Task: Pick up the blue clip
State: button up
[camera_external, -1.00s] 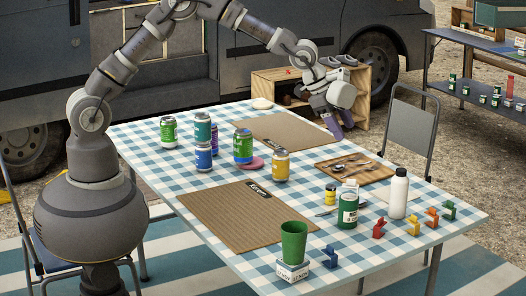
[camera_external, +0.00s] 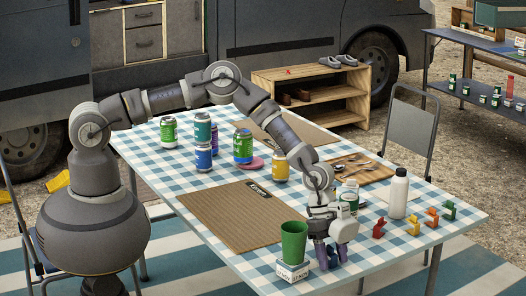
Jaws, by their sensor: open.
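My gripper (camera_external: 331,260) points down at the front edge of the table, just right of the green cup (camera_external: 293,242). Its two purple-grey fingers are apart, one on each side of the spot where the blue clip stood in the earlier view. The clip is now mostly hidden by the fingers and cannot be made out clearly. I cannot tell whether either finger touches it. Red (camera_external: 379,229), yellow (camera_external: 413,226), orange (camera_external: 432,217) and green (camera_external: 449,210) clips stand in a row to the right.
The green cup stands on a white labelled block (camera_external: 292,270) close to my gripper. A white bottle (camera_external: 398,194) and a green-labelled jar (camera_external: 348,196) stand behind it. A brown mat (camera_external: 225,222) lies left. Several cans stand farther back.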

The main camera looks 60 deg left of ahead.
jog(key=shift+r, duration=0.1)
grip_shut()
